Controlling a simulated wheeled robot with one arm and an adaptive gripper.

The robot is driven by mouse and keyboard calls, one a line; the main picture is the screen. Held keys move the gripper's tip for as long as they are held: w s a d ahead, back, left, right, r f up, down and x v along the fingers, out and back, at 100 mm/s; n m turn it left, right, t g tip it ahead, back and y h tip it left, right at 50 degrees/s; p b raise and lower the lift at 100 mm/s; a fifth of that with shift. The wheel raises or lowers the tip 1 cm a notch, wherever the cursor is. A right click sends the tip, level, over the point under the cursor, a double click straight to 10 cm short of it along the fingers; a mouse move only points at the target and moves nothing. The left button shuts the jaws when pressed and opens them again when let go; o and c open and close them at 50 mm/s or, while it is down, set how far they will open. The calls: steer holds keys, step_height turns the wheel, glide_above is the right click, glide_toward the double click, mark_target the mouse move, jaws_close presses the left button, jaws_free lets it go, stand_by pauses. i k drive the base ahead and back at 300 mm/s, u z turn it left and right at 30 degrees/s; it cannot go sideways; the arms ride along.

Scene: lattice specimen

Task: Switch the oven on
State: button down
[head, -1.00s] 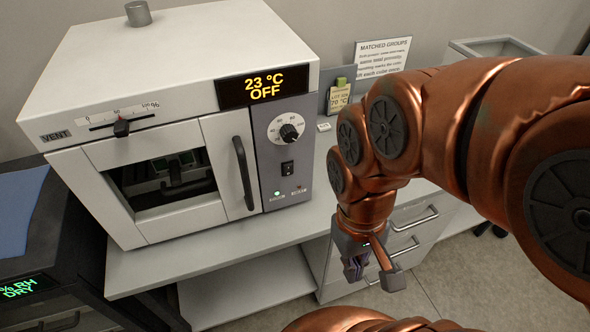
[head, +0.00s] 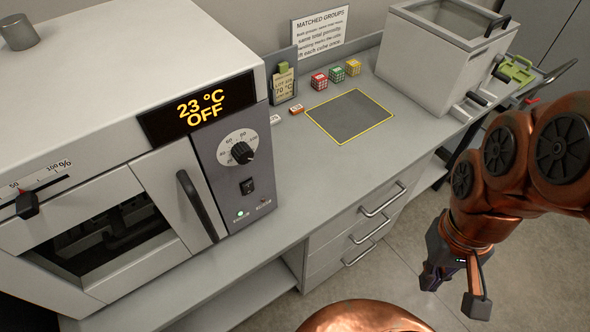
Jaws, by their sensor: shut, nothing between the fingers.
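The white oven (head: 130,65) stands at the left of the bench with its door closed. Its display (head: 199,107) reads "23 °C OFF". On its grey control panel are a round dial (head: 241,152), a black rocker switch (head: 247,186) below it, and a lit green lamp (head: 239,214). The black door handle (head: 197,205) is left of the panel. My gripper (head: 455,291) is shut and empty, pointing down over the floor in front of the bench, well to the right of the switch and touching nothing.
Red, green and yellow lattice cubes (head: 336,75) stand at the back of the bench, behind a yellow-edged dark mat (head: 350,115). A small card (head: 285,88) stands beside the oven. A lidded grey box (head: 445,55) is at right. Drawer handles (head: 382,200) stick out below the bench.

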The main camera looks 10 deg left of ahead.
mark_target(248, 188)
steer(key=z, duration=0.05)
steer(key=k, duration=1.05)
steer(key=u, duration=2.15)
